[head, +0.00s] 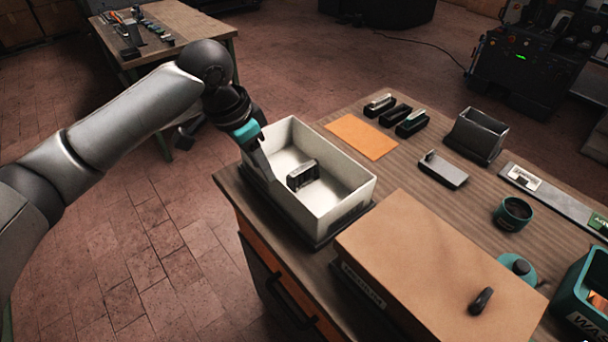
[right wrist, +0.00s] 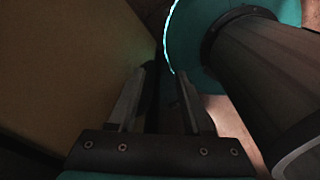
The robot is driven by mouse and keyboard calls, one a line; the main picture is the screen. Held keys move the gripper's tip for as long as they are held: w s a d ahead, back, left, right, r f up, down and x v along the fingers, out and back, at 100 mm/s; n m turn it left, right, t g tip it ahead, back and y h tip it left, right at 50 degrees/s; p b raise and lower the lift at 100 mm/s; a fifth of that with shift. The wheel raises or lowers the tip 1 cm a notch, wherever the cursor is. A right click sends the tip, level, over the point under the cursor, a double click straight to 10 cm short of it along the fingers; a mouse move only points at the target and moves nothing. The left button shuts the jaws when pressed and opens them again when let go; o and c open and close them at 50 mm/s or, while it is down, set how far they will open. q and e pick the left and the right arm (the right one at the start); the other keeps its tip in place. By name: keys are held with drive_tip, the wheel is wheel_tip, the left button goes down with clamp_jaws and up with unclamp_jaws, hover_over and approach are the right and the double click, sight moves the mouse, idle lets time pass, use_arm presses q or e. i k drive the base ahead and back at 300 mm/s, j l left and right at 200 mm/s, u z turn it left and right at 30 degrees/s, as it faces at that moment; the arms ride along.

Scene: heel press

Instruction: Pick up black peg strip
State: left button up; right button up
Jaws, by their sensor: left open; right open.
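A small black ridged block (head: 302,175), which looks like the black peg strip, lies on the floor of the white open bin (head: 345,208). My left gripper (head: 266,168) reaches down at the bin's left wall, fingers pointing into the bin. It is open and apart from the block, to its left. My right gripper (right wrist: 160,98) is open in the right wrist view, with nothing seen between its fingers. It does not show in the head view.
A large tan-topped box (head: 440,265) stands in front, a small dark piece (head: 481,300) on it. Several black blocks (head: 395,114), an orange sheet (head: 362,136), a grey holder (head: 476,136), a dark cup (head: 513,213) and a teal bin (head: 590,300) share the bench.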

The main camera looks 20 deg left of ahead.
sight(299, 177)
drive_tip(key=i+j+z, duration=0.15)
drive_tip(key=j+z, duration=0.25)
drive_tip(key=i+j+z, duration=0.1)
drive_tip(key=j+z, duration=0.25)
drive_tip(key=j, duration=0.25)
drive_tip(key=j+z, duration=0.4)
drive_tip(key=j, duration=0.15)
